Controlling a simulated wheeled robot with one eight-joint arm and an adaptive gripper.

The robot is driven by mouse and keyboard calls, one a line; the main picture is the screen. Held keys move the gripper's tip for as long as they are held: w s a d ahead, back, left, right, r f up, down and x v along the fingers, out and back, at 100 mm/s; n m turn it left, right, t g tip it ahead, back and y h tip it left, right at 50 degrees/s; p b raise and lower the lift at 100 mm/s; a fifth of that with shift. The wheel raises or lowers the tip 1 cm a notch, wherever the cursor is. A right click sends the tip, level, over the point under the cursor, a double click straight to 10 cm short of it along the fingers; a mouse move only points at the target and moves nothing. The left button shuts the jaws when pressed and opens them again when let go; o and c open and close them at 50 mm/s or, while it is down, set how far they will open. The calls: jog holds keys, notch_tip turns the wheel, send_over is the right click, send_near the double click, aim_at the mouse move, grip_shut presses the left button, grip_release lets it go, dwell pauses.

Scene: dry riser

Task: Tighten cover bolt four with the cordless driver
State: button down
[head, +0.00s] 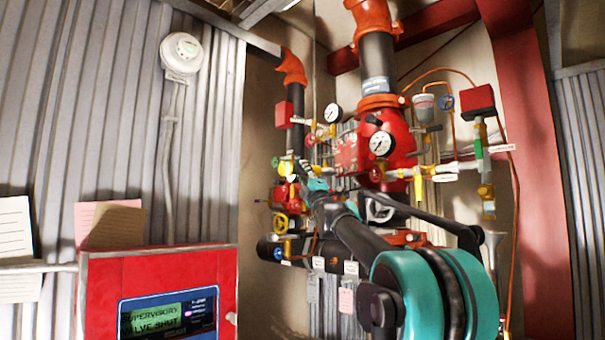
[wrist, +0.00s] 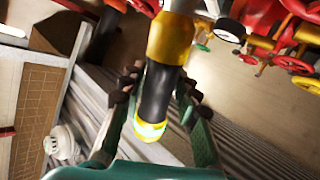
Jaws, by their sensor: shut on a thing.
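My gripper (wrist: 158,82) is shut on the cordless driver (wrist: 170,40), a yellow and black tool with a pale glowing ring at its near end. In the wrist view its dark finger pads flank the black part, and the tool's far end runs out of the top edge. In the head view my gripper (head: 318,185) is small and teal, in front of the red valve body (head: 347,155). The driver cannot be made out clearly there. Cover bolt four cannot be told apart, and whether the driver touches any bolt cannot be seen.
Gauges (head: 381,143), small brass valves and thin copper pipes crowd around the valve. A black pipe (head: 377,62) with orange couplings rises above it. A red alarm panel (head: 205,262) stands at lower left, its screen reading "SUPERVISORY VALVE SHUT". A red steel column (head: 535,150) is at right.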

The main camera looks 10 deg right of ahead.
jog(key=shift+w+d, duration=0.25)
jog(key=shift+d, duration=0.8)
dwell(2.8)
jog(key=shift+s+a, duration=0.2)
jog(key=shift+a, duration=0.6)
jog(key=shift+s+a, duration=0.2)
jog(key=shift+a, duration=0.6)
jog(key=shift+s+a, duration=0.2)
jog(key=shift+a, duration=0.6)
